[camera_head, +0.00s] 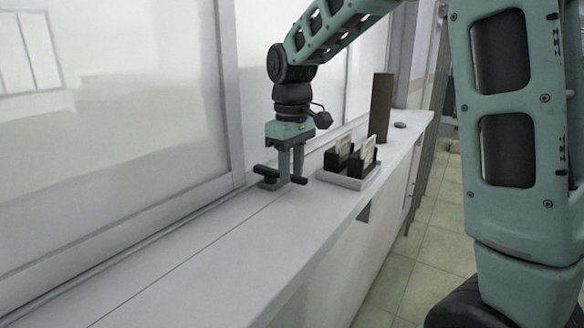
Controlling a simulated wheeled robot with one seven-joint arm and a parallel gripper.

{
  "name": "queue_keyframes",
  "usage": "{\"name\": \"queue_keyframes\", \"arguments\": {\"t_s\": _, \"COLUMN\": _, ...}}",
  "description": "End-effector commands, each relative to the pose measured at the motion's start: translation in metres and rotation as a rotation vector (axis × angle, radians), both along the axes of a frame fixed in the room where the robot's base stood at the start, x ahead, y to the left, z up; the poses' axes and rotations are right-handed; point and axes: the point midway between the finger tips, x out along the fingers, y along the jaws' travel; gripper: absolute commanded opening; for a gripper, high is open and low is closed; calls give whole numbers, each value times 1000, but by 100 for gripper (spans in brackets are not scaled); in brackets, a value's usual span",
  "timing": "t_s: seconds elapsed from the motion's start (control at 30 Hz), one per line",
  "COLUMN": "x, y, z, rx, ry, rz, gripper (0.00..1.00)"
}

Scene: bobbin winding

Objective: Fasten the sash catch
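The sash catch (267,184) is a small dark fitting on the white sill, close to the foot of the window frame. A dark bar with a thicker left end (264,170) shows at the catch and reaches to the right past my fingers. My gripper (291,177) points straight down at the catch, with its two fingers close together around or beside the bar. I cannot tell whether the fingers touch or grip the bar. The fingers hide part of the catch.
A light tray (345,181) with dark upright holders and cards stands just right of my gripper. The window frame (228,90) rises at the left. The near sill (215,250) is clear.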

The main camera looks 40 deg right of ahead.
Motion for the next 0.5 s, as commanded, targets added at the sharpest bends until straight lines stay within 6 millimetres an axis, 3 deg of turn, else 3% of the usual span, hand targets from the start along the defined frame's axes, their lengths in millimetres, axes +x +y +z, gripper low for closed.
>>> {"name": "queue_keyframes", "arguments": {"t_s": 0.33, "x": 0, "y": 0, "z": 1, "rx": 0, "ry": 1, "rz": 2, "gripper": 38}}
{"name": "queue_keyframes", "arguments": {"t_s": 0.5, "x": 1, "y": 0, "z": 19, "rx": -1, "ry": -3, "rz": 2, "gripper": 38}}
